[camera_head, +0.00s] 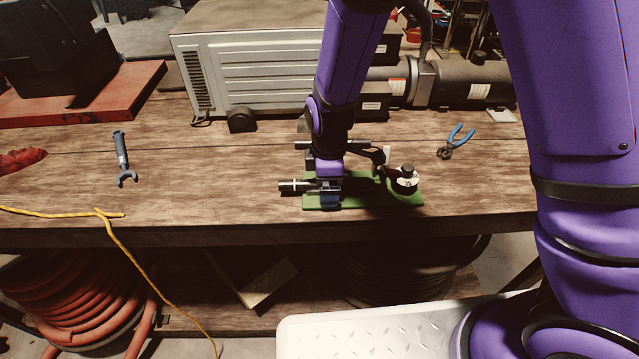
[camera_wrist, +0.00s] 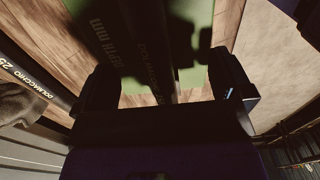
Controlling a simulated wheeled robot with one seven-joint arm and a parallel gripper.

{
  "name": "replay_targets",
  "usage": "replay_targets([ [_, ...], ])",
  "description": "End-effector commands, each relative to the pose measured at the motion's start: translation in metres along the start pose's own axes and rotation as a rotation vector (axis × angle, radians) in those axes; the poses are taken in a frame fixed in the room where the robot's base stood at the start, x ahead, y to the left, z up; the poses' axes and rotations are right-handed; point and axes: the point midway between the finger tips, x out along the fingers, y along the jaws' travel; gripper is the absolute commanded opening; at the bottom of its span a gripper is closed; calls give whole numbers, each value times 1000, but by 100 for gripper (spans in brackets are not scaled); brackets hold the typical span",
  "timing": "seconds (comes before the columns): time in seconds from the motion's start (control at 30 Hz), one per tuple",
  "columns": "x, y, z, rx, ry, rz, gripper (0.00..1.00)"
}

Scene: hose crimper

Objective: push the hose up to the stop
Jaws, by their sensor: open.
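The hose crimper's green base plate (camera_head: 370,199) lies near the front edge of the bench. My gripper (camera_head: 328,192) points down over its left part and hides much of it. A short dark tube with a pale ring (camera_head: 290,186) sticks out left of my gripper; I cannot tell for sure that it is the hose. In the wrist view my gripper (camera_wrist: 162,72) is open, with one finger on each side of a dark lettered tube (camera_wrist: 150,40). I cannot tell whether the fingers touch it. The stop cannot be made out.
A black-and-white round part (camera_head: 406,179) stands on the plate's right end. Blue-handled pliers (camera_head: 457,140) lie to the right, a wrench (camera_head: 123,160) and yellow cord (camera_head: 110,232) to the left. A grey ribbed machine (camera_head: 265,68) stands behind.

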Motion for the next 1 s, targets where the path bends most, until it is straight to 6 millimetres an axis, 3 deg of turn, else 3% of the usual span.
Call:
replay_targets([
  [1.0,-59,1,0,-1,2,2,98],
])
